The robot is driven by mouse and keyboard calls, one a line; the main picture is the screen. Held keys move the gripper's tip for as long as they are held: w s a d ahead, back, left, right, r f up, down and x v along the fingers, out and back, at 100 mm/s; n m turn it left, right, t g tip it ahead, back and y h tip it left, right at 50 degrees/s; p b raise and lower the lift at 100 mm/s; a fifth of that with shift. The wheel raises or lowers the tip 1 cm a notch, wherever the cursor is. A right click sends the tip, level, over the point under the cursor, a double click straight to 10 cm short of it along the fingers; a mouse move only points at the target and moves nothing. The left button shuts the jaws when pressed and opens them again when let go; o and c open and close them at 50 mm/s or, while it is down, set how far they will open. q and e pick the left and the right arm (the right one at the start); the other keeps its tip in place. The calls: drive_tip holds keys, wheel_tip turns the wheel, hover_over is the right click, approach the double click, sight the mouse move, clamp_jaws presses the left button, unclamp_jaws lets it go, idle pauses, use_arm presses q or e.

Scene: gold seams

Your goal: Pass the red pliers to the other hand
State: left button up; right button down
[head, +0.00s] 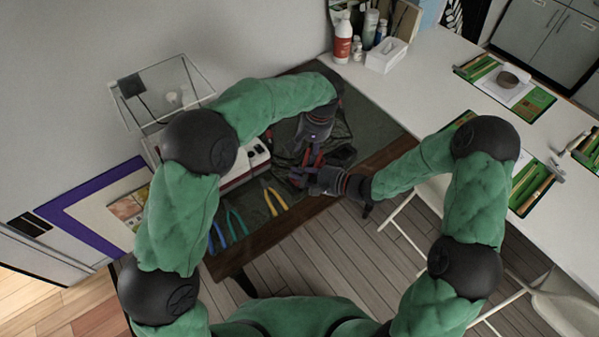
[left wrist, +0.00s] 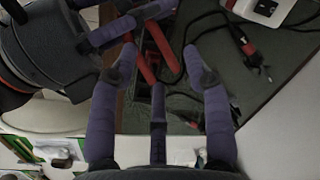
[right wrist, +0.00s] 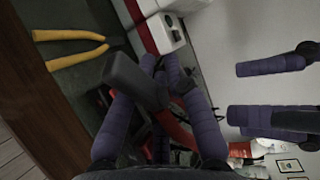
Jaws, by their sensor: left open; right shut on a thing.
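The red pliers (head: 313,157) are held above the dark mat on the workbench. My right gripper (head: 312,174) is shut on them; in the right wrist view their dark head (right wrist: 135,80) sticks out past the fingers, with red handles (right wrist: 176,130) on the other side. My left gripper (head: 313,146) is open just behind them. In the left wrist view the red handles (left wrist: 163,46) appear between its spread fingers, without clear contact. Its two fingers also show, apart, in the right wrist view (right wrist: 272,92). The grippers partly hide the pliers in the head view.
Yellow (head: 272,198), green (head: 236,223) and blue pliers (head: 216,236) lie at the bench's near left. A white-and-red device (head: 245,165) stands left of my grippers. Black cables lie on the mat. A white table (head: 430,85) with bottles and green trays is at right.

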use_arm(q)
wheel_tip(320, 180, up, 7)
drive_tip(key=a+f+m+y, duration=0.1)
drive_tip(key=a+f, duration=0.9)
drive_tip(key=a, duration=0.1)
drive_tip(key=s+a+f+m+g+h, duration=0.1)
drive_tip(key=s+f+m, duration=0.1)
drive_tip(key=s+f, duration=0.6)
drive_tip(key=s+a+f+m+g, duration=0.1)
drive_tip(key=s+f+m+g, duration=0.2)
drive_tip(key=s, duration=0.9)
drive_tip(key=s+f+m+h, duration=0.1)
drive_tip(key=s+f+m, duration=0.1)
drive_tip(key=s+f, duration=0.65)
wheel_tip(320, 180, down, 7)
drive_tip(key=w+a+n+t+h, duration=0.1)
drive_tip(key=n+t+h, duration=0.3)
drive_tip(key=n, duration=0.9)
drive_tip(key=shift+w, duration=0.65)
drive_tip(key=shift+r, duration=0.1)
